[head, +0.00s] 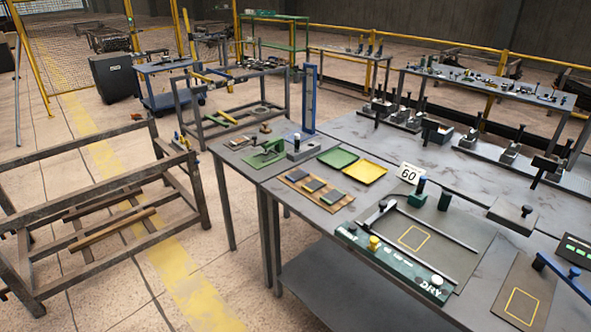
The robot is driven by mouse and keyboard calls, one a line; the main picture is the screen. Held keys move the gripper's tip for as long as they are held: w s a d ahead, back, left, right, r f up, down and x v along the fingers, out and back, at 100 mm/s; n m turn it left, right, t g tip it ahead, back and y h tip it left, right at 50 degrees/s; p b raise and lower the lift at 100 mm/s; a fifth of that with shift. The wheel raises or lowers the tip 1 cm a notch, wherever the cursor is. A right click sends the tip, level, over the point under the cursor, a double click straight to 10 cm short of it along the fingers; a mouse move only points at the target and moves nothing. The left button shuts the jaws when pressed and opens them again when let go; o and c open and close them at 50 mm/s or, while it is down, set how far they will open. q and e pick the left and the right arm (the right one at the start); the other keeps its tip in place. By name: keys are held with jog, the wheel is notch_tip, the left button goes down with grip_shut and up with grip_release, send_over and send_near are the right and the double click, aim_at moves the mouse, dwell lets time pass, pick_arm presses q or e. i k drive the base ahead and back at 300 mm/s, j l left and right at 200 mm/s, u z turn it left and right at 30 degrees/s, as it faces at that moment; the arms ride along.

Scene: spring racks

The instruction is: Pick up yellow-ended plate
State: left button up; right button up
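I cannot make out for certain which thing is the yellow-ended plate. On the near table, a wooden board (291,179) carries several small dark plates (313,185), and no yellow end shows clearly on them. A grey metal rack (187,128) behind the table holds bars, and a small yellow piece (228,117) shows low in it. Neither of my grippers is in view.
A green tray (338,157) and a yellow tray (366,172) lie on the near table (262,171). A sign reading 60 (410,173) and a green DRY fixture (392,264) stand to the right.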

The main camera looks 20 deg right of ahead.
aim_at(316, 183)
jog(key=i+z, duration=0.2)
jog(key=i, duration=0.3)
jog(key=i+j+z, duration=0.2)
jog(key=i, duration=0.25)
jog(key=i+j+z, duration=0.15)
jog(key=i, duration=0.3)
